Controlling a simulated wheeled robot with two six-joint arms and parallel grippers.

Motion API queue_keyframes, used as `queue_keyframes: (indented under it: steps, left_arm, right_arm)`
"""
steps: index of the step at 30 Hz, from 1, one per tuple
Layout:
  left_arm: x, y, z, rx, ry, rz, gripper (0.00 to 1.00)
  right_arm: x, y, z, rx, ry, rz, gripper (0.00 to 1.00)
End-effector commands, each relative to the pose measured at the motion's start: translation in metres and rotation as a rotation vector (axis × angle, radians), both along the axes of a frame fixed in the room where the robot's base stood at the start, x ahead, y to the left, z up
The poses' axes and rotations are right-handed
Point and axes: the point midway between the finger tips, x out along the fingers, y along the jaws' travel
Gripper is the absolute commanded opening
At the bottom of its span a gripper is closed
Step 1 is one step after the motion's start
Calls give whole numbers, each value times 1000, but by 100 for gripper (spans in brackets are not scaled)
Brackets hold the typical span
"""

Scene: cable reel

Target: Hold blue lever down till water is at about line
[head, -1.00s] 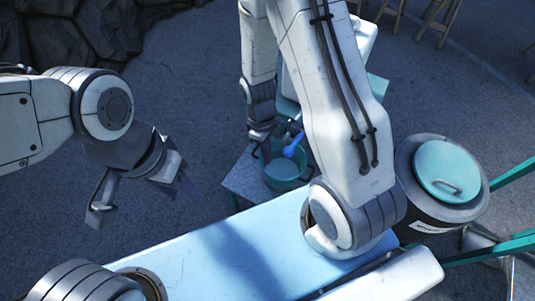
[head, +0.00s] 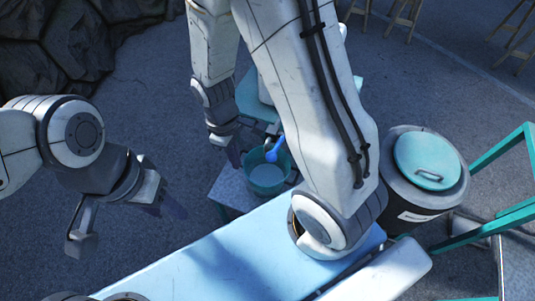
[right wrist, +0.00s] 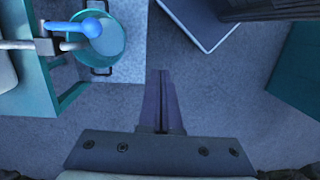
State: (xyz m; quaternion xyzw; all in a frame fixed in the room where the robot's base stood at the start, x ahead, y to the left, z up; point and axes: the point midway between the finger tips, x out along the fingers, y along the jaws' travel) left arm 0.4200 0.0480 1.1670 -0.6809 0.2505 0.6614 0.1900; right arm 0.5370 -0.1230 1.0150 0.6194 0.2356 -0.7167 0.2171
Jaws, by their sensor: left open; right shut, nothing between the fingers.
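The blue lever (head: 276,149) sits on a metal tap above a teal bucket (head: 265,188). In the right wrist view the lever (right wrist: 84,28) slants over the bucket (right wrist: 121,60) at upper left, beside the tap (right wrist: 38,45). A paler surface that looks like water shows inside the bucket; I cannot make out a line. My right gripper (head: 234,154) is left of the bucket in the head view. In the right wrist view its fingers (right wrist: 162,75) are shut, empty and apart from the lever. My left gripper (head: 122,224) is open and empty at the left, far from the bucket.
The bucket stands on a low grey stand (head: 228,190). A long pale blue surface (head: 225,255) crosses the foreground. A dark drum with a teal lid (head: 428,160) and a teal frame (head: 490,210) are at right. Stools (head: 405,15) stand behind. Open ground lies at left.

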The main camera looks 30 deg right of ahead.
Motion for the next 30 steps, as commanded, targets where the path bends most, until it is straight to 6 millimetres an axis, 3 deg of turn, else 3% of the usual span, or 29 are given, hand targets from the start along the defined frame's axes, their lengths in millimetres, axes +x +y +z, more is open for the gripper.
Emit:
queue_keyframes:
  steps: [3,6,12,18,30]
  left_arm:
    - [0,0,-9,0,0,0,50]
    - [0,0,-14,0,0,-1,50]
    - [0,0,-21,0,0,-1,50]
    - [0,0,-23,0,0,-1,50]
    - [0,0,-23,0,0,-1,50]
  right_arm:
    - [-18,34,44,17,-62,5,0]
    - [-43,55,75,37,-95,-3,0]
    - [-92,73,114,83,-129,-15,0]
    - [-116,76,127,106,-137,-22,0]
    - [-117,76,129,107,-137,-24,0]
